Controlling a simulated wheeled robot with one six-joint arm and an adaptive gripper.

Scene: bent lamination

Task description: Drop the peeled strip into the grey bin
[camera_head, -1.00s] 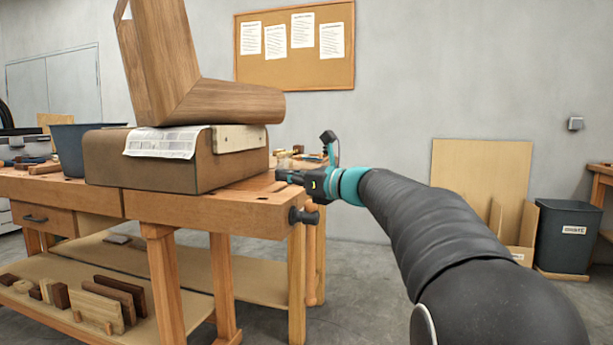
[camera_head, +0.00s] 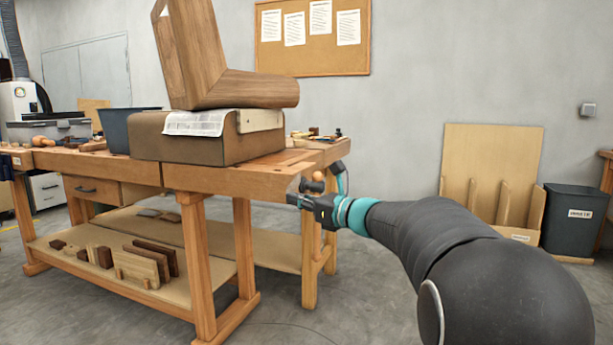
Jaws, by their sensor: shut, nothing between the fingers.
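A bent wooden lamination (camera_head: 225,70) stands on a brown block (camera_head: 180,145) on the workbench. A printed sheet (camera_head: 198,122) and a pale strip (camera_head: 260,120) lie over the block's top edge, under or beside the wood; I cannot tell if either is the peeled strip. A grey bin (camera_head: 118,138) stands on the bench left of the block. A dark grey bin with a white label (camera_head: 575,225) stands on the floor at the right. My gripper (camera_head: 289,198) is shut and empty at the bench's front right corner, below the block.
The workbench (camera_head: 220,180) has a vise knob near my gripper and a lower shelf (camera_head: 95,265) with several wood offcuts. Boards in a rack (camera_head: 490,180) lean on the wall beside the floor bin. The floor between bench and floor bin is open.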

